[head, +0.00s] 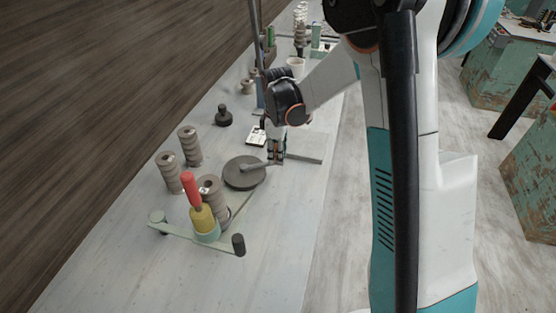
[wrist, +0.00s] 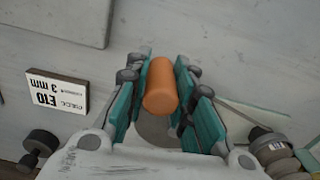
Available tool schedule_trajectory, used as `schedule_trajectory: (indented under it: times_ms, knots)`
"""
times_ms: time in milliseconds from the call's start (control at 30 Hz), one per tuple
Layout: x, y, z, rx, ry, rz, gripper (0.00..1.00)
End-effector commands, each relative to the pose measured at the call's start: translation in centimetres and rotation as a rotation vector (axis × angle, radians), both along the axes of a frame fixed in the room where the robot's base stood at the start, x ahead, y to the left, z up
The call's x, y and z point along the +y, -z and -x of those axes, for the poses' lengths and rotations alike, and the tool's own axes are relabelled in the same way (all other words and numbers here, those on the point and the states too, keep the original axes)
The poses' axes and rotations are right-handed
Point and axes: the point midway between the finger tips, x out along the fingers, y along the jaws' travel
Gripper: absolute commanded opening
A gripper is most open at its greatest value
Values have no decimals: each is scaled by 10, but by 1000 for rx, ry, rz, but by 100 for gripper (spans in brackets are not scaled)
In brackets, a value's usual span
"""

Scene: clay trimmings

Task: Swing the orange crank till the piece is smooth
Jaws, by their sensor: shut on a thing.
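The orange crank handle (wrist: 160,92) stands between the teal finger pads of my gripper (wrist: 162,95) in the wrist view. My gripper is shut on it. In the head view my gripper (head: 276,158) points down at the end of a short grey crank arm (head: 254,167), which reaches over a dark grey round disc (head: 243,182) on the table. The handle is hidden by the fingers there. Part of a grey round surface shows below the handle in the wrist view. I cannot tell any clay piece or its smoothness.
Stacks of grey rings (head: 190,150) and a red-handled tool (head: 190,188) stand left and front of the disc. A pale green bar (head: 185,233) lies nearby. A flat grey slab (head: 308,148) is right of my gripper. The table's front is clear.

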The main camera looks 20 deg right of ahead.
Motion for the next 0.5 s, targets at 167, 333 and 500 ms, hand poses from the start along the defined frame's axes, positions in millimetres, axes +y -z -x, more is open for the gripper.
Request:
schedule_trajectory:
  times_ms: [167,333,500]
  knots:
    - [1,0,-17,0,-150,0,0]
    - [3,0,-30,0,-271,0,0]
    - [6,0,-39,0,-301,0,0]
